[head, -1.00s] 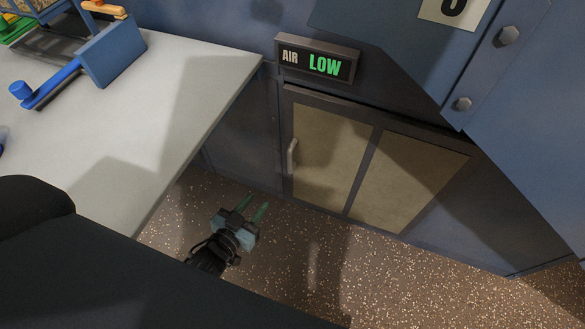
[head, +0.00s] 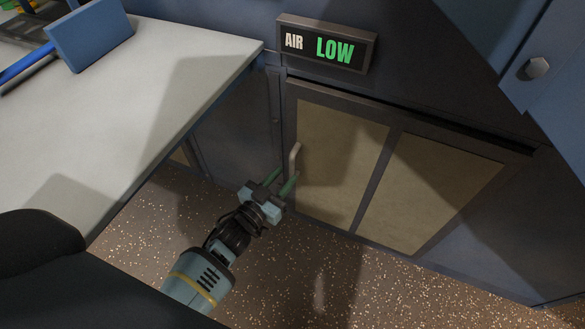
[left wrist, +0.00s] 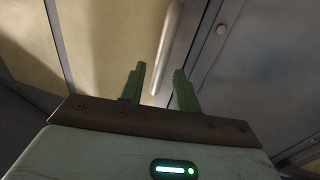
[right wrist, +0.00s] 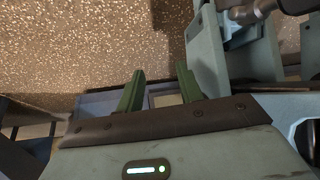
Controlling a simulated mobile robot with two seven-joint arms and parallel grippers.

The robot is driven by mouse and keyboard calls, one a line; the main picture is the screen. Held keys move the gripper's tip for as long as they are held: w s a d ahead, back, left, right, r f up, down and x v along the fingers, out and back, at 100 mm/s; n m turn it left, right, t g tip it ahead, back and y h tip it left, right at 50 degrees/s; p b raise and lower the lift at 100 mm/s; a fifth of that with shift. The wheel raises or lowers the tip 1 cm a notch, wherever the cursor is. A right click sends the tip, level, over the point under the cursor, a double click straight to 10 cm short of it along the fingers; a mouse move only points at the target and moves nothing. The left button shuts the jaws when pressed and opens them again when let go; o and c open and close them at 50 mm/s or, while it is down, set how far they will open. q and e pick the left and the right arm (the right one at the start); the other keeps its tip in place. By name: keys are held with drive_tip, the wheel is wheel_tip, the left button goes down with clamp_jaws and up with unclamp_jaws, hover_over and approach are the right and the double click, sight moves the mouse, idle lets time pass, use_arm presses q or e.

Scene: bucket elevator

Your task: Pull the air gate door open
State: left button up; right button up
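The air gate door (head: 343,165) is a dark-framed door with two tan panels, low on the blue machine wall, and it looks shut. Its pale upright bar handle (head: 295,158) is near its left edge. My left gripper (head: 280,183) is open, with its green fingers pointing at the handle from just below and left. In the left wrist view the handle (left wrist: 168,48) shows beyond and between the two fingertips (left wrist: 158,70), not clearly between the fingers. My right gripper (right wrist: 158,80) shows only in its own wrist view, open and empty, over the speckled floor.
A sign reading AIR LOW (head: 326,46) is above the door. A white table (head: 130,100) with a blue part (head: 90,35) on it stands at the left, its edge close to my left arm. The speckled floor (head: 330,275) before the door is clear.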

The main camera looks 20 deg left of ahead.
sight(292, 168)
use_arm(q)
drive_tip(key=shift+b+x, duration=0.5)
drive_tip(key=shift+x, duration=1.7)
clamp_jaws()
